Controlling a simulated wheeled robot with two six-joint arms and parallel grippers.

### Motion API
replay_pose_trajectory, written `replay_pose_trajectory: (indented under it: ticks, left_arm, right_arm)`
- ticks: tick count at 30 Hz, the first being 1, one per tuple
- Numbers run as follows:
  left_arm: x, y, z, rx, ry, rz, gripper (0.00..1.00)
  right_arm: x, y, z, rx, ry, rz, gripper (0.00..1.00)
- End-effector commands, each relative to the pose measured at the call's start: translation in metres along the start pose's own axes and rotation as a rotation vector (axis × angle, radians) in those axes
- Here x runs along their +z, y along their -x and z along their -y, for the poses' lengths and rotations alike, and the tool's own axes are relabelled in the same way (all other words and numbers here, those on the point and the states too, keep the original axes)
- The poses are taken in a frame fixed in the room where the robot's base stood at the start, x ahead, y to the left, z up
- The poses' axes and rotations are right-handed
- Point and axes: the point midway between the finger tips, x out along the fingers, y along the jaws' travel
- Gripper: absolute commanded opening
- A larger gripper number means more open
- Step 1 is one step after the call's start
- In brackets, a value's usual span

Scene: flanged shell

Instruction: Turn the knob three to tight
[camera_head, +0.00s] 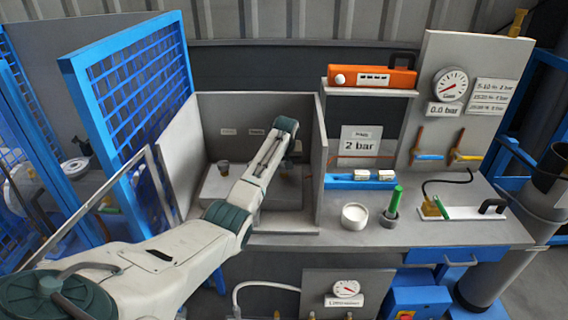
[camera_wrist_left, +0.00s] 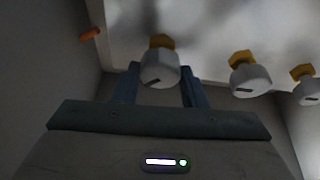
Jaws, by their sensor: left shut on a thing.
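In the left wrist view, my left gripper (camera_wrist_left: 160,84) has its two blue fingers on either side of a pale grey knob (camera_wrist_left: 158,68) with a yellow hex nut behind it, and is shut on it. A dark slot on this knob's face looks slightly tilted. Two like knobs stand to the right, a middle one (camera_wrist_left: 248,77) and one at the picture's edge (camera_wrist_left: 309,90), both with slots nearly level. In the head view my left arm reaches into the grey bay over a pale block (camera_head: 221,186); its fingers are hidden there. I cannot read any knob number.
Grey side walls (camera_head: 320,165) enclose the bay closely. A blue mesh gate (camera_head: 130,90) stands at left. A white jar (camera_head: 354,216) and a cup with a green tool (camera_head: 391,212) stand on the bench at right. A dial gauge (camera_head: 450,84) is above a "0.0 bar" label.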

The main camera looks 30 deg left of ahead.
Motion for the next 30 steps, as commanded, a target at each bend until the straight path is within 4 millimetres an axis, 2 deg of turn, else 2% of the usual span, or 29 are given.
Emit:
replay_pose_trajectory:
  ticks: [11,20,30]
  left_arm:
    - [-0.001,0.002,0.002,0.054,-0.133,0.002,0.16]
    - [-0.002,0.001,0.004,0.155,-0.374,0.001,0.16]
    - [-0.002,-0.001,0.004,0.263,-0.632,0.000,0.16]
  right_arm:
    - [-0.005,0.014,0.000,-0.001,-0.001,-0.005,0.36]
    - [-0.006,0.026,-0.001,-0.001,-0.001,-0.006,0.36]
    - [-0.006,0.022,-0.001,-0.001,-0.001,-0.006,0.36]
